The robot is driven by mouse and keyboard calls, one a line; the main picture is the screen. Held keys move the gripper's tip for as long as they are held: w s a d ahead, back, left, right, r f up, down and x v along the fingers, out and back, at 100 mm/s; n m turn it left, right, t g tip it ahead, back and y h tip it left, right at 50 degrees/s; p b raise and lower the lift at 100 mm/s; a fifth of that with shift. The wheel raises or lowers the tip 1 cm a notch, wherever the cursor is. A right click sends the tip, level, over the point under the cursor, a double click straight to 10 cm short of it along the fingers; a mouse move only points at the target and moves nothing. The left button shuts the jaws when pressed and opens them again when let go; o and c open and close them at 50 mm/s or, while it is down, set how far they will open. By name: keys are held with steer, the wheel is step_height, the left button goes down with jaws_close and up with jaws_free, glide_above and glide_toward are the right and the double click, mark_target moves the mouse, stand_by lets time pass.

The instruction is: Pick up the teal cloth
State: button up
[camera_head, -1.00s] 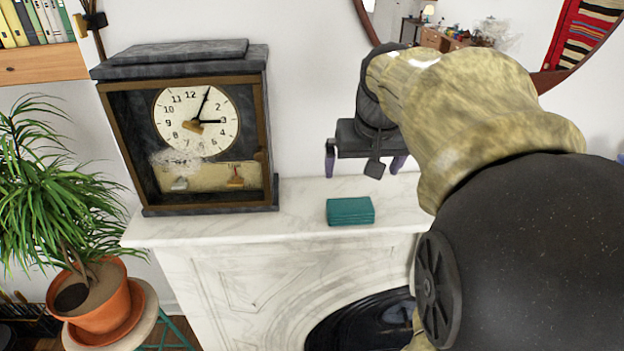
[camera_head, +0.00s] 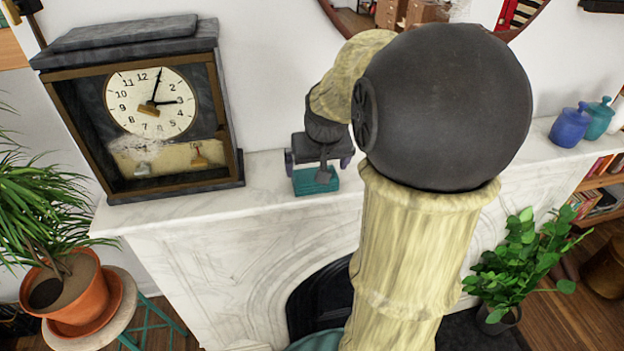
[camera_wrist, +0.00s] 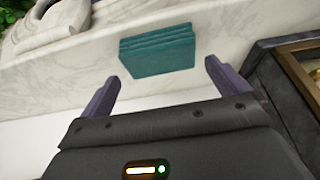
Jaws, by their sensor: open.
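The teal cloth (camera_head: 316,181) is a folded rectangular stack lying on the white marble mantel (camera_head: 262,185), close to its front edge. In the head view my gripper (camera_head: 320,163) hangs over the cloth and hides part of it. In the wrist view the whole cloth (camera_wrist: 157,50) shows beyond the fingertips, roughly between their lines. My gripper (camera_wrist: 160,72) is open there, with its two purple fingers apart and nothing between them. The cloth appears apart from the fingers.
A dark-framed clock (camera_head: 140,105) stands on the mantel left of the cloth. Blue and teal jars (camera_head: 570,127) stand at the far right. Potted plants (camera_head: 75,250) flank the fireplace. The mantel right next to the cloth is mostly clear.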

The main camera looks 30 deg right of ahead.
mark_target(313, 175)
steer(key=shift+w+f, duration=0.1)
steer(key=p+x, duration=0.2)
steer(key=x, duration=0.3)
steer(key=shift+a, duration=0.15)
stand_by(0.3)
steer(key=c, duration=0.6)
